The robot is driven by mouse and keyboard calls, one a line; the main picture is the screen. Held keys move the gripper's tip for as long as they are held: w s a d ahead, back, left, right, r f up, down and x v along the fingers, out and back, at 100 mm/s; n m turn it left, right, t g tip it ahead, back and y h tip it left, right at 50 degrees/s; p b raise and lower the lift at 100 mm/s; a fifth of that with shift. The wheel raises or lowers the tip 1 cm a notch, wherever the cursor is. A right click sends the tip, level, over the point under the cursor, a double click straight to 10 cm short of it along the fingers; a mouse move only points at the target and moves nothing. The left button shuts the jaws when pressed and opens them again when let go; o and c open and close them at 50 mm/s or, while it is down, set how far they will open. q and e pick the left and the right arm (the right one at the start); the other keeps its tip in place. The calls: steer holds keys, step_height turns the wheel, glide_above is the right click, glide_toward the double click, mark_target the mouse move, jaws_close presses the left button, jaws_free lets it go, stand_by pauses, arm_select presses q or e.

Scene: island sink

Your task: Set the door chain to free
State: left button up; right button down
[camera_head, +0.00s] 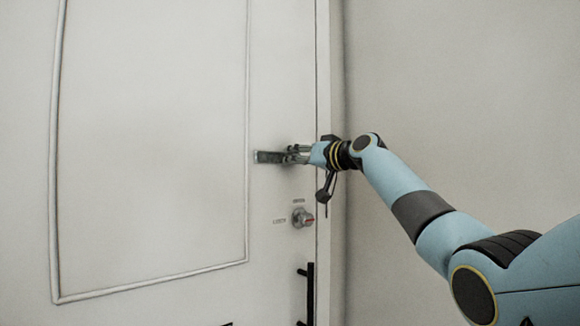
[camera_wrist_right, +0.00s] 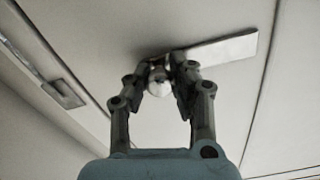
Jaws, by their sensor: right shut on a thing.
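The door chain's metal plate (camera_head: 270,157) is fixed to the white door (camera_head: 150,150), near its right edge. My right gripper (camera_head: 296,155) is at the right end of this plate, with the arm reaching in from the right. In the right wrist view, the plate (camera_wrist_right: 228,49) extends to the right behind the fingers. There my right gripper (camera_wrist_right: 160,72) is shut on a small, rounded, shiny knob (camera_wrist_right: 159,84) of the chain. The chain itself is mostly hidden by the gripper. My left gripper is in neither view.
A round lock knob (camera_head: 302,217) with small lettering beside it sits below the chain plate. A black door handle (camera_head: 308,290) is lower down. The right wrist view shows another metal fitting (camera_wrist_right: 63,93) at left. A plain wall (camera_head: 450,90) stands to the right.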

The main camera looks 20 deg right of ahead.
steer(key=shift+d, duration=0.1)
steer(key=c, duration=1.1)
jaws_free()
steer(key=shift+d, duration=0.2)
steer(key=shift+o, duration=0.2)
steer(key=shift+a, duration=0.1)
steer(key=v, duration=1.2)
